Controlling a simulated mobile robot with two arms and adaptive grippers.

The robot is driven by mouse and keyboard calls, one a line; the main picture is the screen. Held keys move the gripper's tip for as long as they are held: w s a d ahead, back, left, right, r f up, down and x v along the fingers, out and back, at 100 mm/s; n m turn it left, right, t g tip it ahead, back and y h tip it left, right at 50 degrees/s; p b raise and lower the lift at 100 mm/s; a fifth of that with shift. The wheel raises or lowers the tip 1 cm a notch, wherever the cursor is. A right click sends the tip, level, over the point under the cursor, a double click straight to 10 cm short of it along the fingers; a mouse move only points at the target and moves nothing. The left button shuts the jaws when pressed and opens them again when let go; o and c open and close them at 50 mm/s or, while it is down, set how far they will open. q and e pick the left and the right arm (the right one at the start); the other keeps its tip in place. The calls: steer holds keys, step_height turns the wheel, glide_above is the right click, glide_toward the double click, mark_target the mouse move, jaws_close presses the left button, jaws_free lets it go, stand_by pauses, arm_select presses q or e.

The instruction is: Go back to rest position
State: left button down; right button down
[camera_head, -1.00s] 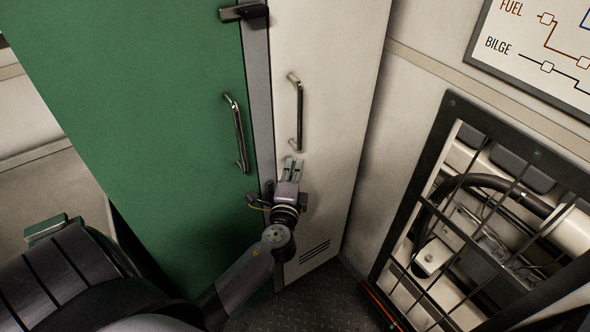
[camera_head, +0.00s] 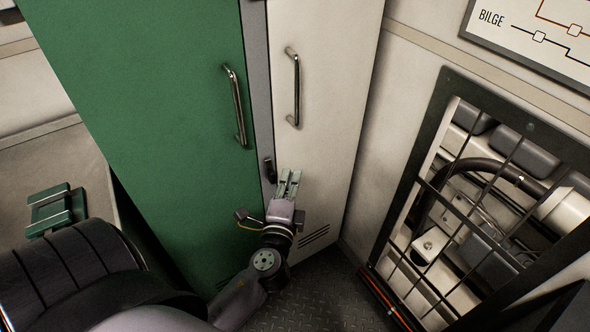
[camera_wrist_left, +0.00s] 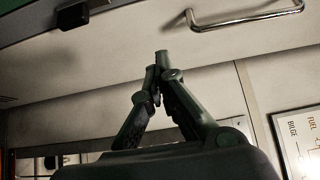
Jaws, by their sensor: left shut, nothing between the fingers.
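My left gripper (camera_head: 289,177) is in front of the lower part of the white cabinet door (camera_head: 325,75), below its metal handle (camera_head: 294,88). Its fingers are closed together with nothing between them. In the left wrist view its fingertips (camera_wrist_left: 161,62) meet in front of the pale door, and the handle (camera_wrist_left: 250,18) shows above and to the right, clear of the fingers. My left arm comes in from the bottom left. My right gripper is not in view.
A green door (camera_head: 150,110) with its own handle (camera_head: 236,106) stands left of the white one. A dark latch (camera_head: 268,170) is close to my gripper. A barred opening (camera_head: 445,208) is at the right. A green metal object (camera_head: 55,209) lies at the left.

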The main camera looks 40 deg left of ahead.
arm_select(q)
steer(key=s+d+f+n+g+h, duration=0.1)
steer(key=s+d+f+g+h, duration=0.15)
steer(key=f, duration=0.95)
steer(key=s+d+f+n+g+h, duration=0.1)
steer(key=s+d+f+g+h, duration=0.2)
steer(key=f, duration=1)
steer(key=s+d+f+n+g+h, duration=0.15)
steer(key=s+f, duration=0.35)
steer(key=f, duration=0.7)
steer(key=s+f+n+g, duration=0.2)
steer(key=s+f, duration=0.4)
steer(key=s, duration=0.3)
steer(key=s+f+n+g, duration=0.2)
steer(key=s+f, duration=0.4)
steer(key=s, duration=0.3)
steer(key=s+d+f+n+g+h, duration=0.1)
steer(key=s+f+n+g, duration=0.2)
steer(key=s+f, duration=0.3)
steer(key=s+g, duration=0.1)
steer(key=s, duration=0.2)
steer(key=shift+s, duration=0.4)
